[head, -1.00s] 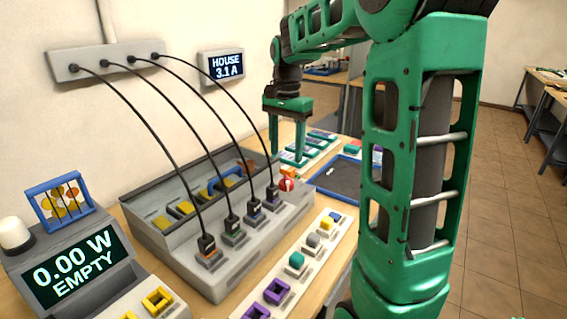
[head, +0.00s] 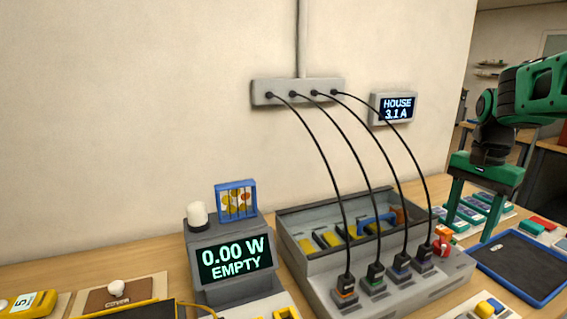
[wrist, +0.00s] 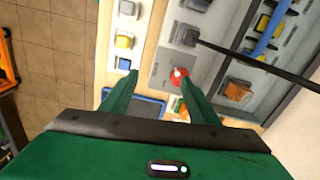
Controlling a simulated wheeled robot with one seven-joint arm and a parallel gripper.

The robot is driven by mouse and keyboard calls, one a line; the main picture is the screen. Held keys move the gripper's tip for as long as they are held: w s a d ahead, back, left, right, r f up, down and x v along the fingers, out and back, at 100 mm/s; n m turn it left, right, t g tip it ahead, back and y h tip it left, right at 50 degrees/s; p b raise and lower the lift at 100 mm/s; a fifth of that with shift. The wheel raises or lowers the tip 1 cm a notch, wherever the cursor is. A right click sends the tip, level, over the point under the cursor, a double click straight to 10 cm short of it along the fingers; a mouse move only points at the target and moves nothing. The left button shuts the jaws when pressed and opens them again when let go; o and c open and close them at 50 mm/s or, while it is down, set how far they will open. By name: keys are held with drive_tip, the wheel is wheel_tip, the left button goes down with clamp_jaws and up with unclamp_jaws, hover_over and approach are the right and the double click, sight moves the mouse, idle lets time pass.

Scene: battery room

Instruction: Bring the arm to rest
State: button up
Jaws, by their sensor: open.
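My gripper (head: 468,230) hangs at the right of the head view, fingers pointing down, beside the red knob (head: 442,233) at the right end of the grey battery rack (head: 420,288). Its two green fingers are apart, with nothing between them. In the wrist view my gripper (wrist: 157,76) also shows apart and empty, and the red knob (wrist: 179,74) appears close to the right fingertip. I cannot tell the exact gap to the knob. My green arm comes in from the right edge; most of it is out of view.
Several black cables run from a wall box (head: 268,92) to plugs on the rack. A dark blue-rimmed tray (head: 520,262) lies right of the rack. A meter (head: 235,258) reads 0.00 W EMPTY; a wall display (head: 398,108) reads HOUSE 3.1 A. A brown board (head: 120,298) lies at left.

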drive_tip(key=s+a+f+n, duration=0.1)
drive_tip(key=s+f+n, duration=0.2)
drive_tip(key=s, duration=0.8)
drive_tip(key=s+a+f+n, duration=0.1)
drive_tip(key=s+f+n, duration=0.2)
drive_tip(key=s+f, duration=0.3)
drive_tip(key=s, duration=0.5)
drive_tip(key=shift+s+a, duration=0.25)
drive_tip(key=shift+a, duration=0.15)
drive_tip(key=shift+f, duration=0.1)
